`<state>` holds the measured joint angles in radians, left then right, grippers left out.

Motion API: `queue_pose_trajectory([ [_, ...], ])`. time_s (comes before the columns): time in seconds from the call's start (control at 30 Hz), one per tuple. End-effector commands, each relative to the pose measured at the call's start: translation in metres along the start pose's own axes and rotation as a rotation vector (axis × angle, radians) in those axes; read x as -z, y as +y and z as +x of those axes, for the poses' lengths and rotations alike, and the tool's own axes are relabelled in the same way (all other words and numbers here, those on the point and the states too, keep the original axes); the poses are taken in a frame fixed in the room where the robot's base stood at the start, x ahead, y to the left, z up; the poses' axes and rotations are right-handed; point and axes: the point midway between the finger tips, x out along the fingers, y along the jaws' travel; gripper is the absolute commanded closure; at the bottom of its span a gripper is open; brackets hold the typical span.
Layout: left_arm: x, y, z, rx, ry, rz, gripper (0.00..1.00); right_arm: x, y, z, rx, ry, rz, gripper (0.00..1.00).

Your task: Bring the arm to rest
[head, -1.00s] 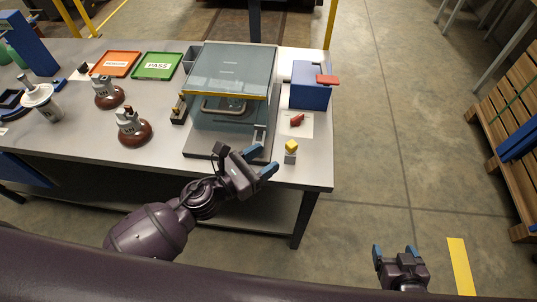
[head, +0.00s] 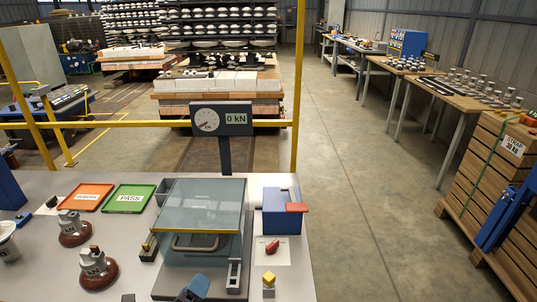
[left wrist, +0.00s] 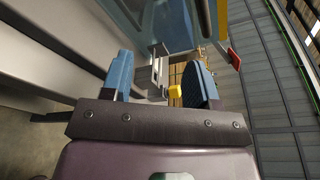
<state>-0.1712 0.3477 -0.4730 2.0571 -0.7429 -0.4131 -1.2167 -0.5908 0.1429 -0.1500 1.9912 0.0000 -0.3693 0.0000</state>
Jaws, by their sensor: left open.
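My left gripper (head: 195,288) shows only in part at the bottom edge of the head view, in front of the clear-covered test rig (head: 202,208). In the left wrist view its two blue fingers (left wrist: 160,78) stand apart with nothing held between them. Most of the left arm is hidden below the head view. My right gripper is not in the head view.
The bench (head: 40,285) holds two brown insulators (head: 97,268) (head: 74,228), an orange tray (head: 82,198), a green PASS tray (head: 130,198) and a blue box (head: 283,218). A 0 kN gauge (head: 222,119) stands behind. Open floor (head: 350,200) lies right.

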Motion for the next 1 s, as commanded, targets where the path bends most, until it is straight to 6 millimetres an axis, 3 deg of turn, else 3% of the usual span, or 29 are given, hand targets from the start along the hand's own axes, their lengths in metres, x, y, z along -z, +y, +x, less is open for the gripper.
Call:
queue_pose_trajectory([
  [0.2,-0.032,0.051,-0.049,-0.363,-0.186,-0.660,0.45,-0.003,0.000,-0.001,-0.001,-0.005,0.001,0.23],
  [0.4,-0.038,0.088,-0.111,-0.665,-0.404,-1.206,0.45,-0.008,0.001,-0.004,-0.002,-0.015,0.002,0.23],
  [0.5,-0.035,0.097,-0.139,-0.781,-0.502,-1.399,0.45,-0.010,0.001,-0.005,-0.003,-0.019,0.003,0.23],
  [0.7,-0.029,0.103,-0.178,-0.936,-0.654,-1.639,0.45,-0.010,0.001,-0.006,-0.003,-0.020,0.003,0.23],
  [1.0,-0.021,0.102,-0.223,-1.104,-0.839,-1.865,0.45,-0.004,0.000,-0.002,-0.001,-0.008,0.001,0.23],
])
